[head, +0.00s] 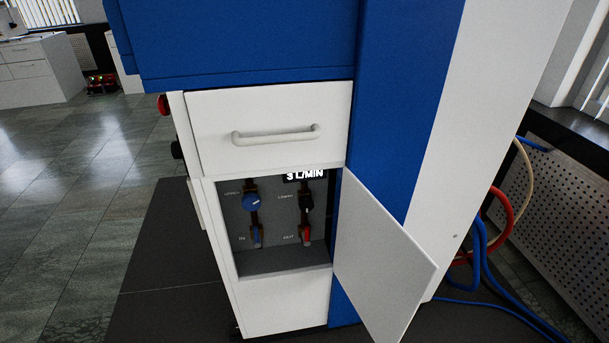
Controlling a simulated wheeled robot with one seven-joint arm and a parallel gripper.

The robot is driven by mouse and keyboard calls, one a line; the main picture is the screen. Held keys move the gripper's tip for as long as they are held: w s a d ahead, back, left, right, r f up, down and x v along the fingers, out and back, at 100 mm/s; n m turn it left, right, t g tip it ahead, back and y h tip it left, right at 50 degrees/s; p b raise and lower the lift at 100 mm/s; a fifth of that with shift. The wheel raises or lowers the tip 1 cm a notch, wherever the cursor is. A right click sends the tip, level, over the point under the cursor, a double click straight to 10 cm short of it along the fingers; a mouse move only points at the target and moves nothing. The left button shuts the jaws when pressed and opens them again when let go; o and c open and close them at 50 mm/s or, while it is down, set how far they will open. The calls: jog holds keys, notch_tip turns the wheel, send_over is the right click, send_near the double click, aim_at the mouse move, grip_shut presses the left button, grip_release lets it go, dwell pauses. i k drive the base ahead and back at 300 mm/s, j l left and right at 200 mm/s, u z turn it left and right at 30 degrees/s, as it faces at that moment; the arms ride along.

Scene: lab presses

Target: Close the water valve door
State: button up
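The water valve door (385,258) is a white flat panel, standing open and swung out to the right of its compartment. Its hinge side is along the right edge of the opening. A label reading "3 L/MIN" shows at the top of the opening. My gripper is not in view.
A white drawer (268,125) with a bar handle sits shut above the compartment. Blue and red hoses (492,240) hang at the right behind the machine. A perforated panel (560,195) stands at the far right. Tiled floor (90,210) is clear at the left.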

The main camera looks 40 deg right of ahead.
aim_at(386, 275)
jog(key=k+l, duration=0.1)
jog(key=l, duration=0.35)
jog(key=k+l, duration=0.1)
jog(key=l, duration=0.4)
jog(key=k+l, duration=0.1)
jog(key=l, duration=0.35)
jog(key=k+l, duration=0.15)
jog(key=l, duration=0.35)
jog(key=i+u, duration=0.05)
